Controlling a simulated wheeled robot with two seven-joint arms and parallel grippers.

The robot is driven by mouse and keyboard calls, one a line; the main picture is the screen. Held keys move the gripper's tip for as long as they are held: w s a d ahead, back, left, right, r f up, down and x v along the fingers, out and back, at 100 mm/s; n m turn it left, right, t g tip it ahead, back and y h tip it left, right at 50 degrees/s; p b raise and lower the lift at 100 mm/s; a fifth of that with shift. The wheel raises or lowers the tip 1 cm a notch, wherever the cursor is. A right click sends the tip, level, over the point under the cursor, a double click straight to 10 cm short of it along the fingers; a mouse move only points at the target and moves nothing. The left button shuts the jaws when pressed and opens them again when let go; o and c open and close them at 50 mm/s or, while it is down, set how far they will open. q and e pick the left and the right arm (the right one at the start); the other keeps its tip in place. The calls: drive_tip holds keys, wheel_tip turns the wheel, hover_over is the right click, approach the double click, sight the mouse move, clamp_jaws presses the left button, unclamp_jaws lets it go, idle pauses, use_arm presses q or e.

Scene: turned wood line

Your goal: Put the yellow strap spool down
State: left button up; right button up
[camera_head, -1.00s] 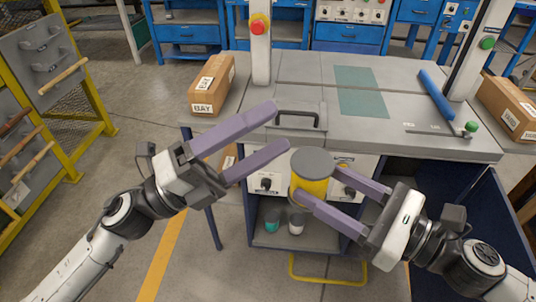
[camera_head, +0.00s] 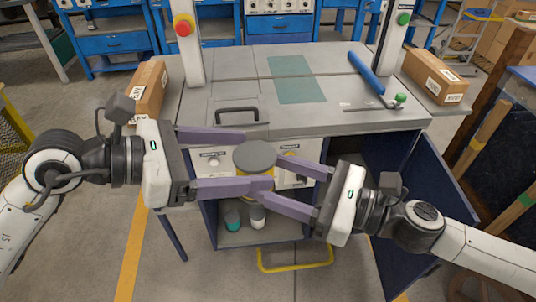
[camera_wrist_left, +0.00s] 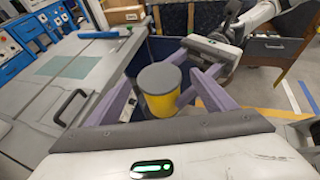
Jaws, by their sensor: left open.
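The yellow strap spool (camera_head: 254,158), with a grey top, is held up in front of the workbench (camera_head: 330,122). My right gripper (camera_head: 263,175) has its fingers closed against opposite sides of the spool. My left gripper (camera_head: 257,161) is open, with its two fingers on either side of the spool. In the left wrist view the spool (camera_wrist_left: 160,92) stands upright between my left fingers, with visible gaps beside it. The spool's lower part is partly hidden by fingers in the head view.
A green mat (camera_head: 292,80), a black handle (camera_head: 236,112) and a blue bar (camera_head: 366,72) are on the bench top. Cardboard boxes stand at the left (camera_head: 150,92) and right (camera_head: 435,76). A teal can (camera_head: 232,219) and a white can (camera_head: 257,217) stand on the lower shelf.

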use_arm(q)
drive_tip(key=x, duration=0.7)
drive_tip(key=c, duration=1.2)
drive_tip(key=shift+c, duration=1.2)
use_arm(e)
drive_tip(key=o, duration=1.4)
use_arm(q)
drive_tip(key=shift+s+d, duration=0.1)
drive_tip(key=shift+s, duration=0.05)
use_arm(e)
drive_tip(key=shift+w+d, duration=0.1)
